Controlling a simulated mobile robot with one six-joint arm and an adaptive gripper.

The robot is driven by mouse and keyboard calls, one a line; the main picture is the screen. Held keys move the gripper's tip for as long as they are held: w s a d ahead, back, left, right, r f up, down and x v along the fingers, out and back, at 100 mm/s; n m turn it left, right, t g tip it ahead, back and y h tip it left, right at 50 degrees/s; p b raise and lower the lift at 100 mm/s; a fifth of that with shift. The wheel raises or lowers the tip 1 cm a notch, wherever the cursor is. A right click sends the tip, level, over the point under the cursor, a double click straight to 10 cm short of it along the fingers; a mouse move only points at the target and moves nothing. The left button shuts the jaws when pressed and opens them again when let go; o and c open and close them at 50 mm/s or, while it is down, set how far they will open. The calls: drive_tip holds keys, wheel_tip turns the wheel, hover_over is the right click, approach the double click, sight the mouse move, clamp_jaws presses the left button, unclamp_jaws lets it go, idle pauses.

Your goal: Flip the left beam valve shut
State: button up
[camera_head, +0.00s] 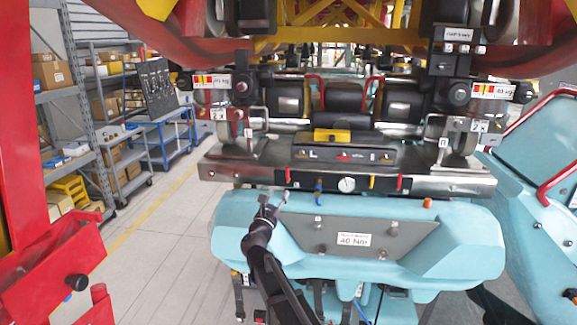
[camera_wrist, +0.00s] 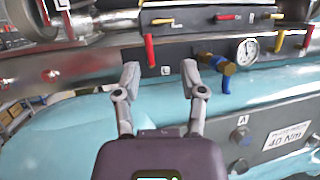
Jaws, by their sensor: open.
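A red lever (camera_wrist: 150,51) stands roughly upright on the front face of the metal beam, beside a small plate marked L (camera_wrist: 166,71). I take it as the left beam valve; in the head view it is a small red handle (camera_head: 288,176). My gripper (camera_wrist: 160,76) is open and empty, its two fingers spread below and to either side of the lever in the wrist view. I cannot tell whether a finger touches the beam. In the head view my gripper (camera_head: 273,198) is just below and left of the lever.
A teal body with a 40 Nm plate (camera_head: 354,239) lies below the beam. Open floor (camera_head: 165,250) is at left.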

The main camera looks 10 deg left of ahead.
sight(287, 171)
drive_tip(key=shift+a+r+n+t+y, duration=0.15)
drive_tip(key=shift+a+r+n+y, duration=0.1)
drive_tip(key=shift+a+n+y, duration=0.15)
drive_tip(key=shift+a+r+n+t+y, duration=0.2)
drive_tip(key=shift+a+n, duration=0.1)
drive_tip(key=shift+a, duration=0.2)
drive_tip(key=w+d, duration=0.1)
drive_tip(key=w, duration=0.7)
drive_tip(key=w+d, duration=0.1)
drive_tip(key=w, duration=0.4)
drive_tip(key=shift+d+r+p, duration=0.3)
drive_tip(key=shift+d+p, duration=0.05)
drive_tip(key=shift+x, duration=0.8)
drive_tip(key=shift+d, duration=0.1)
drive_tip(key=shift+p, duration=0.3)
clamp_jaws()
